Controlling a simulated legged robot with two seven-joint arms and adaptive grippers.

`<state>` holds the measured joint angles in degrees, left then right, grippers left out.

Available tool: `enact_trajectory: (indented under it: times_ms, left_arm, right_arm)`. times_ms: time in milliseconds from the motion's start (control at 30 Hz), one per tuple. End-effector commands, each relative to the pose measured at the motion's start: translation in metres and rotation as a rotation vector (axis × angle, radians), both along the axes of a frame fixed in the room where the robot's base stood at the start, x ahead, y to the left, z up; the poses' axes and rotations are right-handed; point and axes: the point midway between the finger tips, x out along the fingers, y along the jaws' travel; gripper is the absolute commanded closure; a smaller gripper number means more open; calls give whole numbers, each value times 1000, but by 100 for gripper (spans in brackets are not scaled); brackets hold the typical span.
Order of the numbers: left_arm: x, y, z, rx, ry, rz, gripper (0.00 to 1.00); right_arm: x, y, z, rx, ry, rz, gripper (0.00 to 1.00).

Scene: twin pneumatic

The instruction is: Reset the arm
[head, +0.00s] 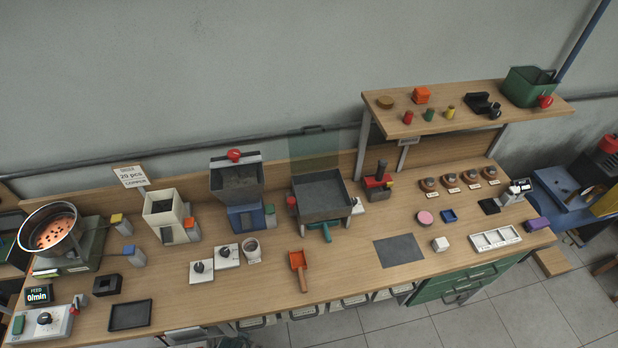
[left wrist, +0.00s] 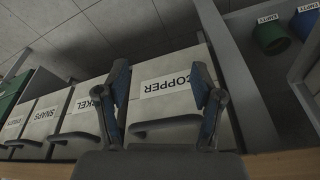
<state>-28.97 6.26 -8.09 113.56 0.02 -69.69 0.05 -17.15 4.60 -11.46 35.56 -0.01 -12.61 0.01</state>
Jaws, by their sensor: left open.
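My left gripper (left wrist: 163,95) shows only in the left wrist view. Its two blue-tipped fingers are spread apart with nothing between them. Behind the fingers is a grey drawer front labelled COPPER (left wrist: 180,105), with a dark bar handle (left wrist: 165,123). I cannot tell whether the fingers touch the drawer. Neither of my arms shows in the head view, and my right gripper is not in view.
The long wooden workbench (head: 350,270) carries a bowl of copper pieces (head: 48,230), hoppers (head: 237,180), an orange scoop (head: 299,270) and a grey mat (head: 400,251). A raised shelf (head: 450,115) stands at the back right. Labelled drawers (left wrist: 85,110) line the bench's underside.

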Motion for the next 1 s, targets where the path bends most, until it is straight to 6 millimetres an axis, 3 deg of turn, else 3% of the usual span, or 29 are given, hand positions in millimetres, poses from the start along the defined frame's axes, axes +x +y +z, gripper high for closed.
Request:
enact_trajectory:
  times_ms: [167, 300, 400, 500, 700, 1000]
  left_arm:
    - [-24, 2, -109, 6, 48, -8, 33]
    - [-69, 9, -198, 10, 89, -17, 33]
    - [-109, 15, -248, 13, 114, -23, 33]
    - [-148, 22, -282, 16, 135, -28, 33]
    - [-199, 32, -311, 20, 157, -35, 33]
    - [-208, 34, -314, 21, 160, -36, 33]
  right_arm:
    - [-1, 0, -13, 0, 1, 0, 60]
    - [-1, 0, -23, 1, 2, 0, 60]
    - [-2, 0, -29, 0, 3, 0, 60]
    - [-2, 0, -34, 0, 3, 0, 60]
    - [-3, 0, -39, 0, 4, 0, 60]
    - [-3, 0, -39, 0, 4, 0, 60]
